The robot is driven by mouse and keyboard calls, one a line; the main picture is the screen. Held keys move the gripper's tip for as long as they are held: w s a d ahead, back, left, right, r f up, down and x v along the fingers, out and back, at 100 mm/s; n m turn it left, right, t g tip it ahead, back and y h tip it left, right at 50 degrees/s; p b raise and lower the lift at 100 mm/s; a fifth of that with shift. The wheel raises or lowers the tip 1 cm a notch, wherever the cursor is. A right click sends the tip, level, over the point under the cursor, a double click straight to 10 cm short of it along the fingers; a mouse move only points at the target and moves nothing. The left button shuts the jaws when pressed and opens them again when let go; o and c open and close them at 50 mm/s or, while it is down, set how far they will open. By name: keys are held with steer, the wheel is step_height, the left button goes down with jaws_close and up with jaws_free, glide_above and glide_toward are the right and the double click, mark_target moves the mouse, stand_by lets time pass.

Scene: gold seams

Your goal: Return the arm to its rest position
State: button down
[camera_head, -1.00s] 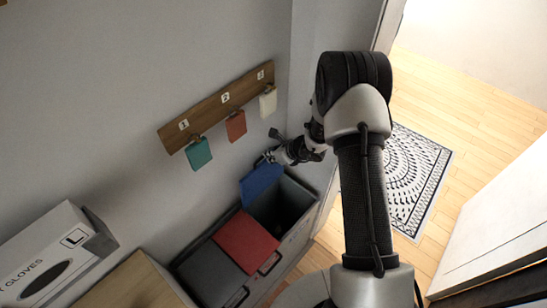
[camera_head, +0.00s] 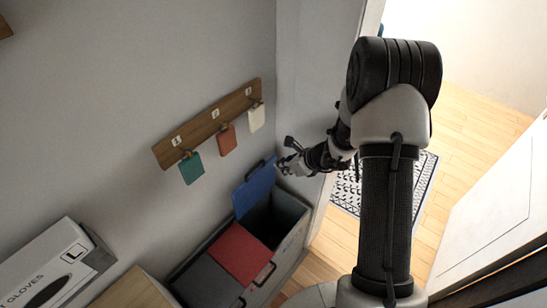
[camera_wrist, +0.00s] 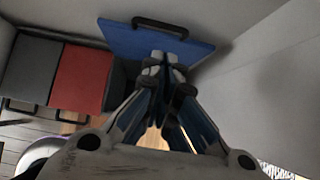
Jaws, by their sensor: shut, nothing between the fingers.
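My gripper (camera_head: 283,166) is shut and empty at the end of my arm, right of the raised blue lid (camera_head: 255,190) in the head view. In the wrist view my gripper (camera_wrist: 163,65) has its fingertips together, in front of the blue lid (camera_wrist: 150,40). I cannot tell whether they touch the lid. My arm reaches up from the bottom of the head view, bends at the elbow and extends toward the wall.
The bin unit (camera_head: 290,225) has a closed red lid (camera_head: 238,252), a closed grey lid (camera_head: 205,282) and an open compartment under the blue lid. A hook board (camera_head: 210,122) with three tags is on the wall. A glove box (camera_head: 45,268) is lower left. A patterned mat (camera_head: 345,192) lies right.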

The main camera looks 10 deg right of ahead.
steer(key=s+a+r+n+g+b, duration=0.1)
steer(key=s+a+r+n, duration=0.35)
steer(key=r, duration=0.25)
steer(key=s+a+r+n+y, duration=0.1)
steer(key=s+a+r+n, duration=0.25)
steer(key=r+n, duration=0.25)
steer(key=s+a+r+n+g+b, duration=0.1)
steer(key=s+a+r+n, duration=0.2)
steer(key=s+r+n, duration=0.3)
steer(key=s+d+r+n+h+b, duration=0.1)
steer(key=s+d+r+n+h, duration=0.1)
steer(key=s+n, duration=0.4)
steer(key=s+d+r+n+h+b, duration=0.1)
steer(key=s+d+r+n+h, duration=0.2)
steer(key=s, duration=0.8)
steer(key=d+n+h, duration=0.1)
steer(key=d+n, duration=0.1)
steer(key=n, duration=0.1)
steer(key=shift+s+r, duration=0.25)
steer(key=shift+s, duration=0.05)
